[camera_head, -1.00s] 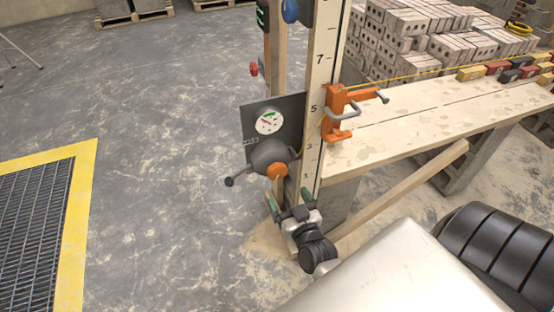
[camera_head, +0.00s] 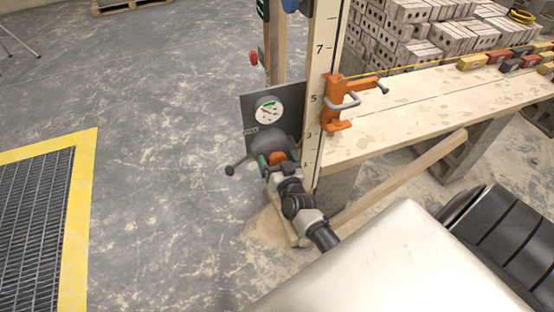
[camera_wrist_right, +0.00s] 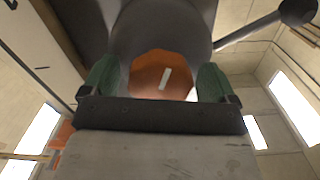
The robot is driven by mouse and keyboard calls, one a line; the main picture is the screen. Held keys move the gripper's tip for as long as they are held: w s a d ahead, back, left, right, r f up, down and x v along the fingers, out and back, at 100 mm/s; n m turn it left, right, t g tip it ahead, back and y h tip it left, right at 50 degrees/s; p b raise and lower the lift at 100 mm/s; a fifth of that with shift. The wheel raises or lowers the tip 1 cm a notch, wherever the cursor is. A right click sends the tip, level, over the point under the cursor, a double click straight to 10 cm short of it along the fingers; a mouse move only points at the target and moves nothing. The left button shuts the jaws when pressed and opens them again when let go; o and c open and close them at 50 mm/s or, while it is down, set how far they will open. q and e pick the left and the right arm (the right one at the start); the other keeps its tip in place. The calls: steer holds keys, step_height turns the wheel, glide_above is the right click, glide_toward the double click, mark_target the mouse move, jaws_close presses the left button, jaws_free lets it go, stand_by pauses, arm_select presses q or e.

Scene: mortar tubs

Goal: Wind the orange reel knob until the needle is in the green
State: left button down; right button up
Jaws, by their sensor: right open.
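The orange reel knob (camera_head: 277,157) sits on the front of a dark grey reel (camera_head: 268,146) with a side crank. My right gripper (camera_head: 273,161) is at the knob, jaws open. In the right wrist view the knob (camera_wrist_right: 150,72), with a white mark, lies between the two green fingertips, one on each side; I cannot tell whether they touch it. The white round gauge (camera_head: 268,110) is on a grey plate above the reel. It has a green sector near the top; its needle is too small to read surely. My left gripper is out of view.
A numbered wooden post (camera_head: 322,75) stands just right of the reel, with an orange clamp (camera_head: 335,105) on it. A plank bench (camera_head: 420,105) runs right, a slanted timber brace (camera_head: 400,185) below it. Open floor lies left, up to a yellow-edged grate (camera_head: 84,210).

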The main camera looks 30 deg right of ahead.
steer(key=c, duration=0.9)
steer(key=shift+c, duration=0.2)
steer(key=shift+m, duration=0.3)
steer(key=m, duration=0.5)
steer(key=m+b, duration=0.1)
steer(key=m, duration=0.5)
stand_by(0.3)
steer(key=o, duration=0.9)
